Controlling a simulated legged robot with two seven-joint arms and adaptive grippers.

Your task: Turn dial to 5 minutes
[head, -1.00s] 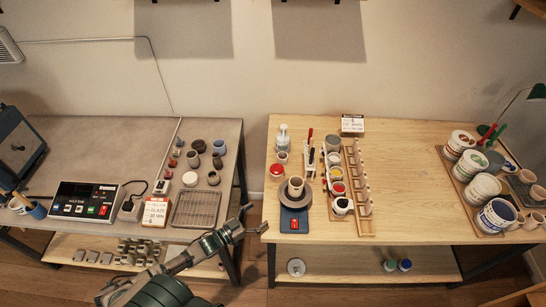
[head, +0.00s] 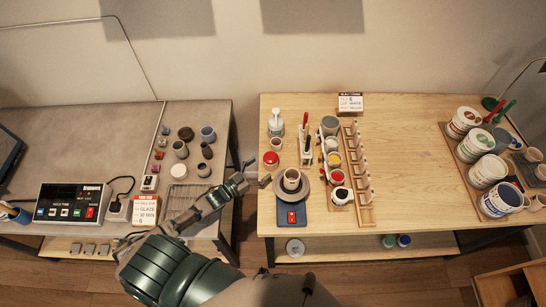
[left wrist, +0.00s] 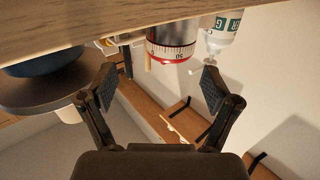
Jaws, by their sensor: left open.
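The dial looks like a small round timer with a red top (head: 271,160), near the left edge of the wooden table. In the left wrist view the timer (left wrist: 171,44) appears upside down, with a grey body and a white numbered band above a red rim; "50" is readable. My left gripper (head: 257,172) is at the table's left edge, just short of the timer. In the left wrist view its open, empty fingers (left wrist: 158,84) are spread to either side of the timer, apart from it. My right gripper is not in view.
A pottery wheel (head: 292,190) with a cup stands right of the timer. A white pump bottle (head: 276,122) stands behind it. Paint pots and a wooden rack (head: 357,180) are further right. A grey table (head: 120,140) with a control box (head: 72,203) is at left.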

